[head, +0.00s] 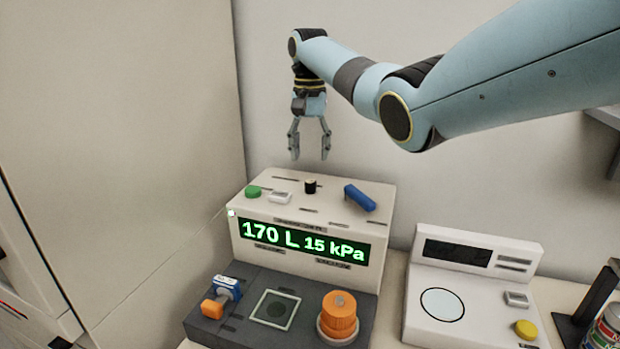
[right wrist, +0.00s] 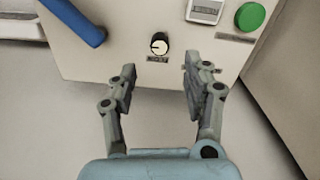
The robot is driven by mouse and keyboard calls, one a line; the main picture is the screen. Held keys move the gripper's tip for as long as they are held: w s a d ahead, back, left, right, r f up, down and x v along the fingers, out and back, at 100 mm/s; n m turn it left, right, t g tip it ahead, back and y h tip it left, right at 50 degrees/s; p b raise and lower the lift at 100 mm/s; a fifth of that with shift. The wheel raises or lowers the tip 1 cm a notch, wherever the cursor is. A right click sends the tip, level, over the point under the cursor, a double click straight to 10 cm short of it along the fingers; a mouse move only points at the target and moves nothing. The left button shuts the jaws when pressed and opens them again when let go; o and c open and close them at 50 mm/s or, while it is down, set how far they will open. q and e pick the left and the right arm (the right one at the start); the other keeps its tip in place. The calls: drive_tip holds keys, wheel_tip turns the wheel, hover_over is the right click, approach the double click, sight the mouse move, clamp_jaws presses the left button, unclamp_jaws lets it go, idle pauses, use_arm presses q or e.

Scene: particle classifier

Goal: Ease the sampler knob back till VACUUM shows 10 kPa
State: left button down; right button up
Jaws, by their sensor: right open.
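The sampler machine is a cream box (head: 375,205) with a green display (head: 304,243) that reads 170 L and 15 kPa. A small black knob (head: 310,186) stands on its top. In the right wrist view the knob (right wrist: 159,43) has a pale cap with a dark pointer mark. My right gripper (head: 310,156) is open, pointing down above the box, with nothing between its fingers. In the right wrist view the gripper (right wrist: 160,85) has its fingers either side of the knob's line, apart from it. My left gripper is not in view.
A green button (head: 253,191), a white switch (head: 280,197) and a blue lever (head: 360,198) share the box top. An orange knob (head: 339,312) and a blue-and-orange part (head: 222,294) are on the dark base. A white device (head: 472,290) stands to the right.

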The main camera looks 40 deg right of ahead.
sight(311, 181)
wheel_tip(311, 181, down, 8)
drive_tip(key=shift+s+f, duration=0.1)
drive_tip(key=shift+f, duration=0.05)
drive_tip(key=shift+c, duration=0.4)
clamp_jaws()
drive_tip(key=shift+n, duration=0.4)
drive_tip(key=n+p, duration=0.1)
drive_tip(key=n, duration=0.2)
drive_tip(key=shift+n+p, duration=0.3)
drive_tip(key=shift+n, duration=0.1)
drive_tip(key=n, duration=0.4)
drive_tip(key=shift+n+p, duration=0.3)
drive_tip(key=shift+p, duration=0.1)
